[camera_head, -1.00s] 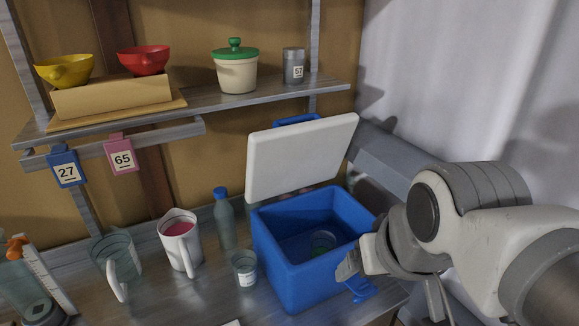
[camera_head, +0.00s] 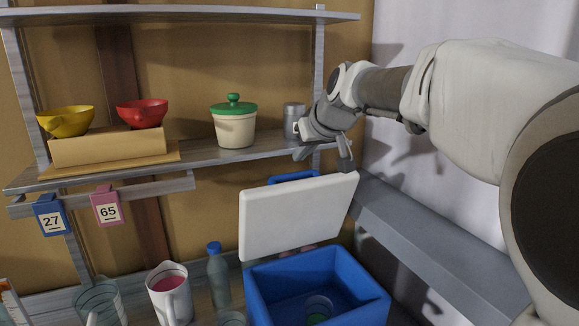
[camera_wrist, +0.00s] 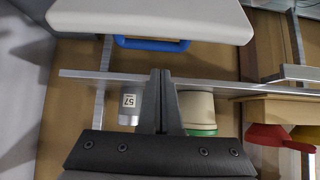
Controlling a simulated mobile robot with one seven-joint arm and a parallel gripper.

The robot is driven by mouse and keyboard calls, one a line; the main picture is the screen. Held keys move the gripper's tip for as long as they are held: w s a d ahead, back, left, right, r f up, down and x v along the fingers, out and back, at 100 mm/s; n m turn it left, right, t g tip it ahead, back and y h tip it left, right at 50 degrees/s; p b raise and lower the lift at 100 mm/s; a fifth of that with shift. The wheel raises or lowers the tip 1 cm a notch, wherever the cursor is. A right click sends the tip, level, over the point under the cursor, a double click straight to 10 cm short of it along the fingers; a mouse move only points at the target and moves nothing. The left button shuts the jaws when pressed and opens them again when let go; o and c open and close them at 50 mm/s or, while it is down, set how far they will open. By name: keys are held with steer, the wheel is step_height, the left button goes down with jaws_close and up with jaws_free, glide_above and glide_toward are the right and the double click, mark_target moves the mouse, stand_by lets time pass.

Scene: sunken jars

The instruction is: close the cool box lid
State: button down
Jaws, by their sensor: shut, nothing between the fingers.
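The cool box (camera_head: 262,297) is a blue open-topped bin at the bottom of the head view. Its white lid (camera_head: 298,217) stands open, raised and tilted back at the rear of the box. The lid has a blue handle (camera_head: 293,176) on its upper edge. My gripper (camera_head: 345,158) is just above the lid's upper right corner, in front of the shelf, not visibly touching the lid. In the wrist view my gripper (camera_wrist: 161,73) has its fingers together and empty. The lid (camera_wrist: 150,16) and handle (camera_wrist: 152,44) lie beyond the fingertips there. A jar (camera_head: 319,304) sits inside the box.
The shelf (camera_head: 190,159) behind holds a grey tin (camera_head: 293,115), a green-lidded jar (camera_head: 234,126) and two bowls on a block, close to my gripper. A bottle (camera_head: 218,277) and jugs stand left of the box. A grey ledge (camera_head: 430,235) runs along the right.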

steer(key=shift+w+a, duration=0.2)
steer(key=shift+w, duration=0.55)
steer(key=x, duration=0.9)
steer(key=shift+w+a+f, duration=0.2)
steer(key=shift+s+f, duration=0.1)
steer(key=shift+f, duration=0.05)
